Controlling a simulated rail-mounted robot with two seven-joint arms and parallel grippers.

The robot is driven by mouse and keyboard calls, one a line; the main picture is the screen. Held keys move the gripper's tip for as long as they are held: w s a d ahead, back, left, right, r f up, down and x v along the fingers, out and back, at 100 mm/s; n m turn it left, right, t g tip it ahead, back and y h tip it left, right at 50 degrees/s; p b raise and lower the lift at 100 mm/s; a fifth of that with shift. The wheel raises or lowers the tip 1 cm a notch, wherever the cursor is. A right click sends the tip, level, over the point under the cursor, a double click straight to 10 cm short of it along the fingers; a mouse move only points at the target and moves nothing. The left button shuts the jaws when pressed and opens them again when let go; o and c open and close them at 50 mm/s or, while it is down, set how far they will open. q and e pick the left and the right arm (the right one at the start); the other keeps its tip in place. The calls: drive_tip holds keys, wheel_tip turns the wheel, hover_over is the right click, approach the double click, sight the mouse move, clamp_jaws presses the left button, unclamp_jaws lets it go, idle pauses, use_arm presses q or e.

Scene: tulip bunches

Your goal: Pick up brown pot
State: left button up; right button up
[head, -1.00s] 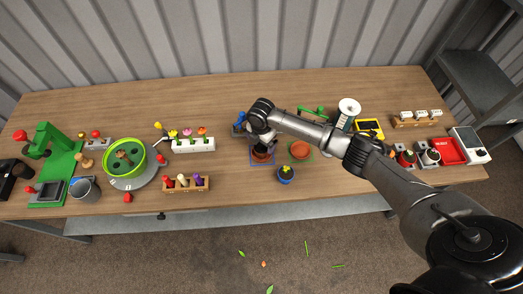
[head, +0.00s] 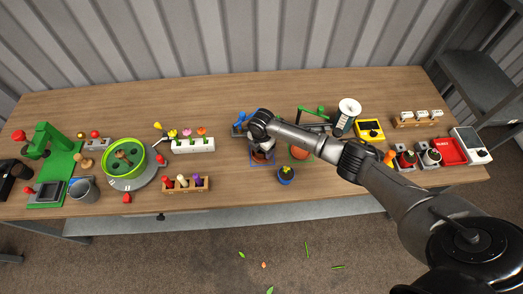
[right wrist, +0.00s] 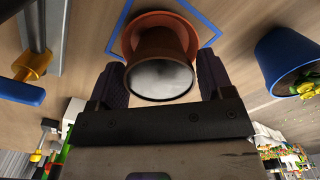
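The brown pot (head: 262,156) stands inside a blue square outline near the front middle of the table. In the right wrist view the brown pot (right wrist: 158,45) shows its round opening toward the camera, with a wider brown rim or saucer behind it. My right gripper (right wrist: 162,85) is at the pot, with one dark finger on each side of its opening. The fingers look apart around the pot; I cannot tell whether they touch it. In the head view my right gripper (head: 262,144) partly covers the pot. My left gripper is not in view.
A blue pot with a yellow flower (head: 286,175) stands close by, at the front right. Another terracotta pot (head: 299,152) sits in a green outline to the right, partly behind my arm. A wooden rack (head: 186,186) stands farther left.

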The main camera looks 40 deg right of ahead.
drive_tip(key=c, duration=0.6)
drive_tip(key=shift+c, duration=0.2)
drive_tip(key=shift+r, duration=0.2)
